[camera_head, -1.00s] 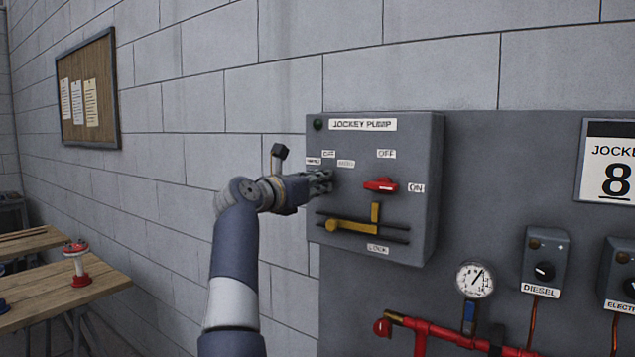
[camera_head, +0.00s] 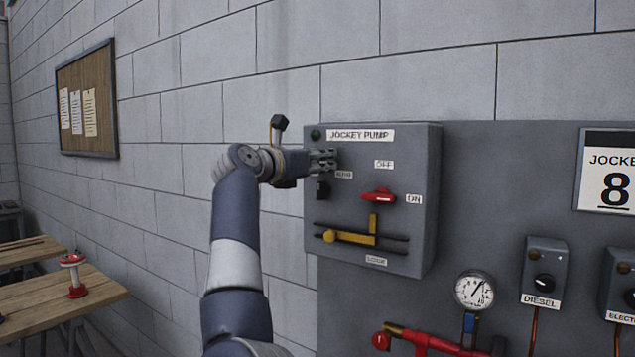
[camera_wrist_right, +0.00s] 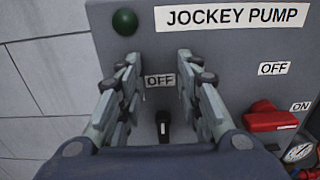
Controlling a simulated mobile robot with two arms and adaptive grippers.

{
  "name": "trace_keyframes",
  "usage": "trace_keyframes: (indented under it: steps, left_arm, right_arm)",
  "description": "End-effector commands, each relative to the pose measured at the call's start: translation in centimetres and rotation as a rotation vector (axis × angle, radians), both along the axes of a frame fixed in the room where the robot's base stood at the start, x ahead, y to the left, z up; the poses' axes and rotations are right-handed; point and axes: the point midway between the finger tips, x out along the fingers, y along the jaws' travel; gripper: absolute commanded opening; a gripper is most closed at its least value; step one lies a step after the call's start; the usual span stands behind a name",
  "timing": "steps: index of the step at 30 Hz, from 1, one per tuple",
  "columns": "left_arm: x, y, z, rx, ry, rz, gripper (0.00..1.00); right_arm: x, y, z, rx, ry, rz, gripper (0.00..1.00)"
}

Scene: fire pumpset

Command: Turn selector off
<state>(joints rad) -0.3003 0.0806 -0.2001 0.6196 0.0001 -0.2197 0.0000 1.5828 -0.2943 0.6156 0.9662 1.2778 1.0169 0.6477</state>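The grey jockey pump box (camera_head: 410,160) hangs on the wall panel. Its black selector knob (camera_head: 323,190) sits on the left part of the face, and its pointer looks roughly upright in the wrist view (camera_wrist_right: 163,127), below the OFF label (camera_wrist_right: 160,80). My right gripper (camera_head: 328,161) is in front of the box just above the knob and covers some labels in the head view. In the wrist view its two fingers stand apart with the OFF label and knob between them, and nothing is held. My left gripper is not in view.
A red switch handle (camera_head: 379,195) lies to the knob's right, with a yellow sliding latch (camera_head: 345,237) below. A green lamp (camera_head: 315,134) is at the box's top left. A gauge (camera_head: 474,290) and red pipe (camera_head: 430,342) are lower right.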

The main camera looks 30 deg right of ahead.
Motion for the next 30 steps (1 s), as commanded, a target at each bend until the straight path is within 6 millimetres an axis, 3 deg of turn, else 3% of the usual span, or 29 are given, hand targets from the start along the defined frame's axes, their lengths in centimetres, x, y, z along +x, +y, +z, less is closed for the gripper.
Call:
trace_keyframes:
  steps: [3,9,30]
  left_arm:
    - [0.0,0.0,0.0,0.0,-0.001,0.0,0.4]
    - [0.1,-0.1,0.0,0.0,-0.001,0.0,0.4]
    - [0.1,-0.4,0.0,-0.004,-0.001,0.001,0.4]
  right_arm:
    - [0.0,-0.1,1.7,-0.001,0.0,0.0,0.33]
    - [0.0,-0.1,2.7,0.0,0.001,-0.001,0.33]
    - [0.0,-0.1,2.8,-0.001,0.0,-0.001,0.33]
